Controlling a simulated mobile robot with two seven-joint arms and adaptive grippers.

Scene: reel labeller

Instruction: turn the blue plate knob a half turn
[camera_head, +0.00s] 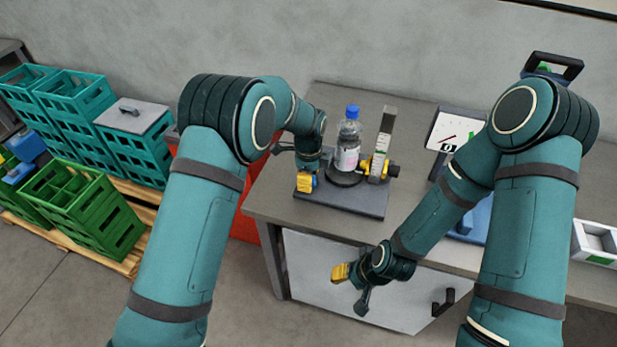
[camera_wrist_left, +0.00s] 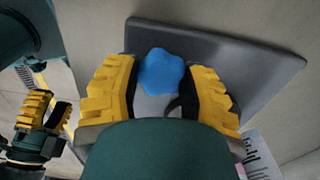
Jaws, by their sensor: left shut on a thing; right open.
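The blue plate knob (camera_wrist_left: 160,72) has a lobed outline and shows in the left wrist view on a dark plate (camera_wrist_left: 262,62). My left gripper's yellow fingers stand on both sides of it, shut on it. In the head view my left gripper (camera_head: 306,183) is at the left part of the dark base plate (camera_head: 350,203), and it hides the knob there. My right gripper (camera_head: 350,288) is open and empty in front of the bench. It also shows at the left of the left wrist view (camera_wrist_left: 45,116).
A clear bottle with a blue cap (camera_head: 349,140) stands upright on the plate, beside a grey upright post (camera_head: 383,145) with yellow parts. A white dial panel (camera_head: 452,130) is farther right. Green crates (camera_head: 85,210) and teal crates (camera_head: 75,100) are stacked on the left.

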